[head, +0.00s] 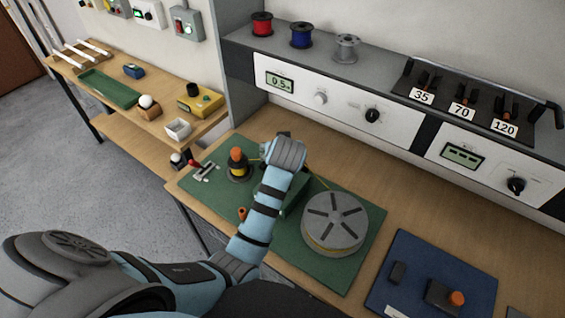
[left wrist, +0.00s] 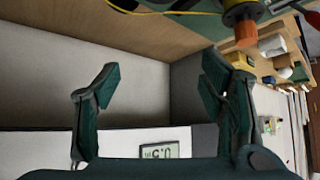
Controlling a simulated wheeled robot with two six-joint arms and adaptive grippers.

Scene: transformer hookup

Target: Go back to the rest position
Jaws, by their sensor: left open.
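My left arm reaches in from the left in the head view, with its wrist (head: 286,156) above the green board (head: 358,272). The wrist hides most of the gripper there. In the left wrist view my left gripper (left wrist: 155,88) is open, with two dark green fingers wide apart and nothing between them. A post with an orange cap (head: 237,156) stands just left of the wrist; the orange cap also shows in the left wrist view (left wrist: 246,33). A large grey slotted reel (head: 335,218) sits on the board right of the wrist. My right gripper is not in view.
A grey-white instrument panel (head: 340,104) with a display runs along the back, carrying red, blue and grey spools. A red-handled switch (head: 202,171) is at the board's left. A blue board (head: 420,265) lies right. A side table (head: 180,128) stands left; open floor (head: 60,150) is beyond.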

